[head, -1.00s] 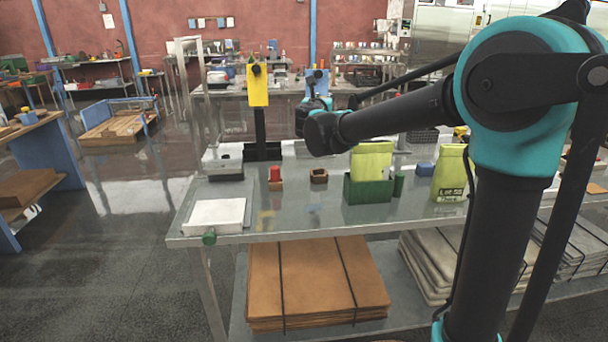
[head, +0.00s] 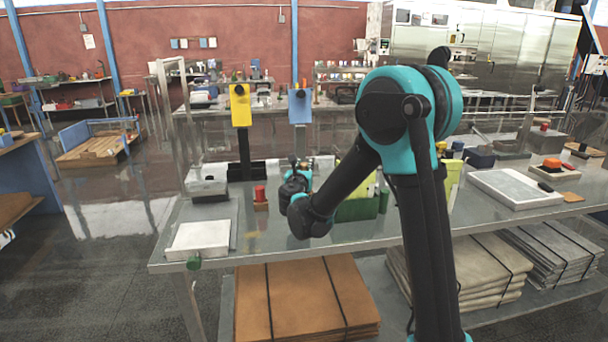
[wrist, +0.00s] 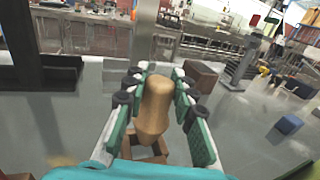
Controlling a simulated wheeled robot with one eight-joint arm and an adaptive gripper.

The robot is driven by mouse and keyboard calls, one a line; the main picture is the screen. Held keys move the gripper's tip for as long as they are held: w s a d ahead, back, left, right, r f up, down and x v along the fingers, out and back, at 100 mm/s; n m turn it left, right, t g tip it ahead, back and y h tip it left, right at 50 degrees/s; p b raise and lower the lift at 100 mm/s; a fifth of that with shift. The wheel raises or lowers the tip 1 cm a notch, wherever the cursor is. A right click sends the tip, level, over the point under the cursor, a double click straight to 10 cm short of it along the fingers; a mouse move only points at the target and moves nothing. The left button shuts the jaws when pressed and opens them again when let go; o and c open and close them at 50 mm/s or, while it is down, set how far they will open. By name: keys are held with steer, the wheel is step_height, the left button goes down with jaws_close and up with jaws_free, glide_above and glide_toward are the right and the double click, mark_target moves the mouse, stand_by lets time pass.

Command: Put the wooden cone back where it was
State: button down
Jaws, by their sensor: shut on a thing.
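In the wrist view the wooden cone (wrist: 154,112), a light-brown rounded piece, sits between the green-padded fingers of my gripper (wrist: 160,78). The gripper is shut on it. A small square brown wooden holder (wrist: 160,150) shows below and partly behind the cone, which hides its middle. I cannot tell whether the cone touches it. In the head view my arm's dark links hide the cone, the gripper's fingers and that holder.
In the head view a red piece (head: 260,192) stands in a brown block to the left of my arm. A green box (head: 357,210) is to the right. A white tray (head: 200,238) lies at the front-left table edge. A blue block (wrist: 288,124) shows in the wrist view.

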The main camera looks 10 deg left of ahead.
steer(key=shift+f, duration=1.6)
steer(key=shift+f, duration=0.5)
steer(key=c, duration=1.2)
jaws_free()
steer(key=shift+r, duration=0.55)
steer(key=s, duration=1.2)
steer(key=shift+a, duration=0.25)
